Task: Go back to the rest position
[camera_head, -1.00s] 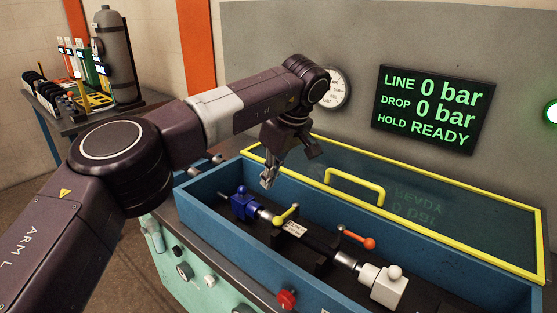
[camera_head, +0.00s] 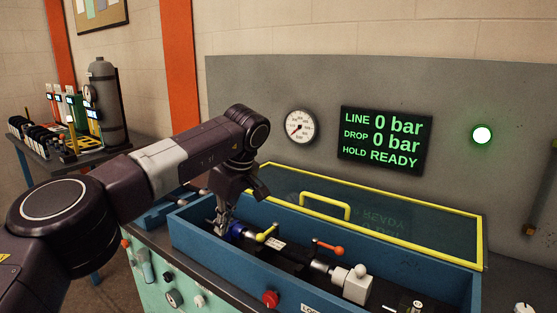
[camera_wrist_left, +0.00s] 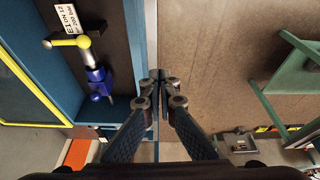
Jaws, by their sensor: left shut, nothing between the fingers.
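My left gripper (camera_head: 221,222) points down at the left end of the blue test trough (camera_head: 205,255), just left of the blue fitting (camera_head: 238,230) in the head view. In the left wrist view its fingertips (camera_wrist_left: 160,78) are together with nothing between them. There they show beside the trough's outer wall, apart from the blue fitting (camera_wrist_left: 98,84). The blue fitting sits inside the trough, on the hose line with a yellow lever (camera_head: 266,233). My right gripper is in neither view.
The yellow-framed clear lid (camera_head: 395,205) stands open behind the trough. A red-orange lever (camera_head: 328,247) and a white block (camera_head: 357,283) lie further right. The display (camera_head: 385,140) reads 0 bar and READY. A side bench (camera_head: 70,148) holds a grey cylinder (camera_head: 105,100).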

